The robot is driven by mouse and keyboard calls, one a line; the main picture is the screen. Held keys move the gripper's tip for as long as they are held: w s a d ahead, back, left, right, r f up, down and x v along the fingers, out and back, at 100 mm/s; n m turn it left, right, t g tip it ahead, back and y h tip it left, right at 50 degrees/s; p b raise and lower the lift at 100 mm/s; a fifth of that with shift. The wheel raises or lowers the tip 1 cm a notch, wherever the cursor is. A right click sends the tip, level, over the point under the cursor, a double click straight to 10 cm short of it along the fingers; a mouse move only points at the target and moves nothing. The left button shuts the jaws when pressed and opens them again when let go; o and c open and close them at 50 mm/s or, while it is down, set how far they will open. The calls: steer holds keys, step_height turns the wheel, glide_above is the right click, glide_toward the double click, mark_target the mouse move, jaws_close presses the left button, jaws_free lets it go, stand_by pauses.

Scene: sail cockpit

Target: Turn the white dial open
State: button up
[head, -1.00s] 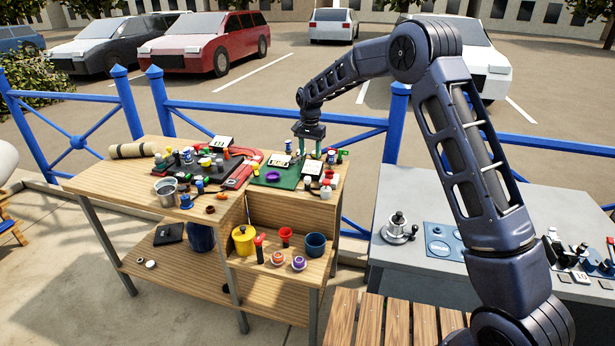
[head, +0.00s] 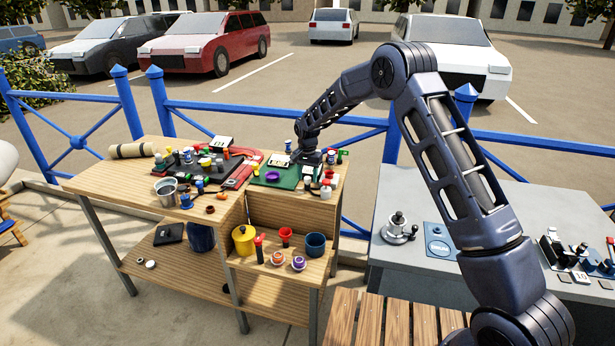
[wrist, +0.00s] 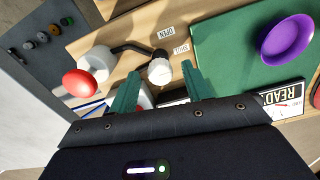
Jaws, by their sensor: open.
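The white dial (wrist: 160,72) is a small pale round knob in the wrist view, beside printed labels OPEN (wrist: 166,32) and SHUT (wrist: 181,48). A dark bent pipe or lever reaches toward it from the left. My gripper (wrist: 160,69) is open, with one green finger on each side of the dial. A gap shows on the right; I cannot tell whether either finger touches it. In the head view my gripper (head: 311,160) is low over the right part of the wooden bench, and I cannot make out the dial there.
A white body with a red knob (wrist: 80,83) stands close left of my gripper. A green board (wrist: 235,60) with a purple bowl (wrist: 286,38) lies to the right. The READY sign (wrist: 285,100) is near the right finger. The wooden bench (head: 120,180) holds several small items.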

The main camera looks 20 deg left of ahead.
steer(key=shift+f, duration=0.1)
steer(key=shift+c, duration=0.4)
steer(key=c, duration=0.9)
steer(key=shift+n, duration=0.4)
steer(key=n, duration=0.3)
steer(key=shift+n, duration=0.3)
steer(key=n, duration=0.3)
steer(key=shift+n, duration=0.3)
steer(key=n, duration=0.6)
steer(key=shift+n, duration=0.3)
